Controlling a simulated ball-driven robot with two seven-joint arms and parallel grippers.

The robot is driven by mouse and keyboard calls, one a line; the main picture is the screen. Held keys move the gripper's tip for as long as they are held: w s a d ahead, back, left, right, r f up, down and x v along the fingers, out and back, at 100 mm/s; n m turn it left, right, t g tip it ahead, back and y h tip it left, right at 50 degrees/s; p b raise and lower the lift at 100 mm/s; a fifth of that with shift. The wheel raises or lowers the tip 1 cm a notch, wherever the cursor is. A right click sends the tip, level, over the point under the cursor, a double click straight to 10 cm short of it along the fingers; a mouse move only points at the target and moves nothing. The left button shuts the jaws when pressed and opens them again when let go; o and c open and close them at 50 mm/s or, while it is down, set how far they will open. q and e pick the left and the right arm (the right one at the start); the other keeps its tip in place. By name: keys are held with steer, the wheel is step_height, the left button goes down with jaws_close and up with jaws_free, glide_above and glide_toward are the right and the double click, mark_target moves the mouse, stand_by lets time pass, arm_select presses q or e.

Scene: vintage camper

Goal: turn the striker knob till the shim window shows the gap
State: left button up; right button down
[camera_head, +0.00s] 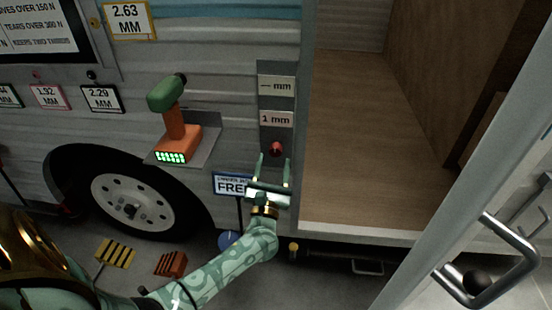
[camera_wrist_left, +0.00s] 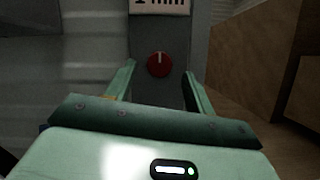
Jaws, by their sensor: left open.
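The striker knob (camera_head: 276,149) is a small red round knob on a grey vertical plate (camera_head: 268,136) beside the open doorway. In the left wrist view the knob (camera_wrist_left: 160,64) shows a pale mark pointing up. Above it on the plate, an upper window (camera_head: 277,86) reads "--- mm" and a lower one (camera_head: 277,119) reads "1 mm". My left gripper (camera_head: 274,162) is open and empty, just below and in front of the knob. In the wrist view the knob lies between and beyond the fingers, apart from them. My right gripper is not in view.
An orange and green drill (camera_head: 174,122) stands on a small shelf (camera_head: 207,135) left of the plate. Gap tags such as "2.63 MM" (camera_head: 127,19) hang on the camper wall. The open door with its handle (camera_head: 490,264) is at right. A wheel (camera_head: 128,203) and wheel chocks (camera_head: 116,252) are below.

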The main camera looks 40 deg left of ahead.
mark_target(276, 150)
arm_select(q)
steer(key=shift+x, duration=1.45)
steer(key=c, duration=1)
